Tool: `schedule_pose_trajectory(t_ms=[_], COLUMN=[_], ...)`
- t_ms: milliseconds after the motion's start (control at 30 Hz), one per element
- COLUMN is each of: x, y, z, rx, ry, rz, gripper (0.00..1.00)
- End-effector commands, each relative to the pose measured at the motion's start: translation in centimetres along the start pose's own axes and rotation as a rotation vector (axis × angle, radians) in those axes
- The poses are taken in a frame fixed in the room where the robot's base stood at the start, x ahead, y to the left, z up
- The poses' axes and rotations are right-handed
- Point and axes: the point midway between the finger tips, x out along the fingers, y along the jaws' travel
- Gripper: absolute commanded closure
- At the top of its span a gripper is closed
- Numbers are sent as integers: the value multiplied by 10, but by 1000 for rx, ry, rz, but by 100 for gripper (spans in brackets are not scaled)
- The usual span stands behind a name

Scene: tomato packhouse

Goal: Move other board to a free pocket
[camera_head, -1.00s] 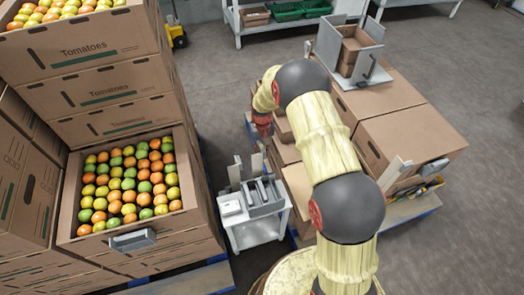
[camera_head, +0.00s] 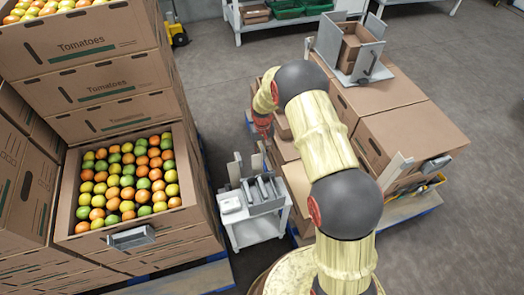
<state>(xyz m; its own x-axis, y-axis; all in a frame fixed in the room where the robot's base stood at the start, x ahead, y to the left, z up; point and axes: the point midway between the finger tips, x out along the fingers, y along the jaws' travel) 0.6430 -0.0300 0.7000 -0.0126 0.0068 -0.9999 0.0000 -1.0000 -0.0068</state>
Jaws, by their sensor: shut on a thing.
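The grey rack (camera_head: 266,208) with several upright dividers stands on a small white table (camera_head: 255,235) near the middle of the picture. Its pockets are too small to tell which are free. A thin pale board (camera_head: 236,168) stands upright at the back left of the rack. My gripper (camera_head: 264,136) is behind and above the rack, at the end of the bent arm. It is small and partly hidden, and is shut on a second thin pale board (camera_head: 263,153) just below it, above the rack's back edge. Whether that board touches the rack cannot be told.
An open tomato carton (camera_head: 67,218) and stacked cartons stand close on the left. Brown cartons (camera_head: 408,135) on a pallet stand to the right, with a grey fixture (camera_head: 322,38) on top. A shelf with green trays is at the back. Grey floor is free at upper right.

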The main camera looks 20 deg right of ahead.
Motion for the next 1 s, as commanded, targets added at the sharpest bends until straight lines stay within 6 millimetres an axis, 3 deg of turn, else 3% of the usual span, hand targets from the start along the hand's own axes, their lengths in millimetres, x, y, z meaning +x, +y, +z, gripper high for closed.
schedule_pose_trajectory(t_ms=[500,533,900,1000], x=[8,8,9,9], y=[0,0,0,0], z=[-1,-1,0,0], rx=[0,0,0,0], ry=[2,2,1,1], rz=[0,0,0,0], gripper=[100,84,63,63])
